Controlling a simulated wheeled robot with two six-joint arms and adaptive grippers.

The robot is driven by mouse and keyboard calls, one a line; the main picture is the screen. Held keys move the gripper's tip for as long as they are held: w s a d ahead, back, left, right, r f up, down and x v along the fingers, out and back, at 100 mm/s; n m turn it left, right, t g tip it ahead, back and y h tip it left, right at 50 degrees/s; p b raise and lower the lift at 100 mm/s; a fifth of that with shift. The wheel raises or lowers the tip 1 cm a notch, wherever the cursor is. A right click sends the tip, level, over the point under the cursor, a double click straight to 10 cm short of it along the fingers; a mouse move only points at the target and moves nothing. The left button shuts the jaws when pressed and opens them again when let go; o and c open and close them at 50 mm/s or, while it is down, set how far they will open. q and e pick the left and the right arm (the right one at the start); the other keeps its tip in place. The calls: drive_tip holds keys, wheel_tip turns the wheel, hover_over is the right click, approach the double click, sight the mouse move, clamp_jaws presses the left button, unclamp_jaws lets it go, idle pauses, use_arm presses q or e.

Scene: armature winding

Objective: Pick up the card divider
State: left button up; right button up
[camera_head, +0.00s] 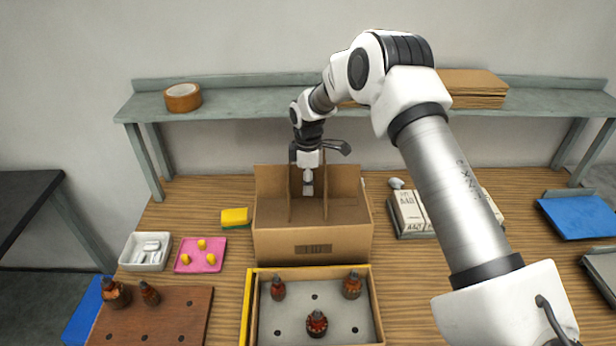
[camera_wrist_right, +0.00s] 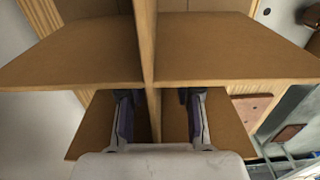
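An open brown cardboard box (camera_head: 312,245) stands in the middle of the bench. Upright card dividers rise inside it, one left of the gripper (camera_head: 291,196) and one right of it (camera_head: 325,192). My right gripper (camera_head: 308,188) points down into the box from above. In the right wrist view, a thin upright card divider (camera_wrist_right: 149,60) runs between the two fingers of this gripper (camera_wrist_right: 161,117). The fingers are apart, one on each side of the card, with visible gaps to it. The lower part of the card is hidden by the gripper body. My left gripper is not in view.
In front of the box is a tray (camera_head: 247,310) with several armatures. To the left are a pink mat (camera_head: 201,262), a white bin (camera_head: 126,250) and a yellow sponge (camera_head: 235,217). Packs (camera_head: 408,212) lie right of the box. A shelf (camera_head: 235,104) runs behind.

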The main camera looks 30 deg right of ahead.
drive_tip(key=shift+w+f, duration=0.3)
drive_tip(key=shift+f, duration=0.1)
drive_tip(key=shift+s+r, duration=0.1)
clamp_jaws()
drive_tip(key=shift+s, duration=0.1)
drive_tip(key=shift+r, duration=0.15)
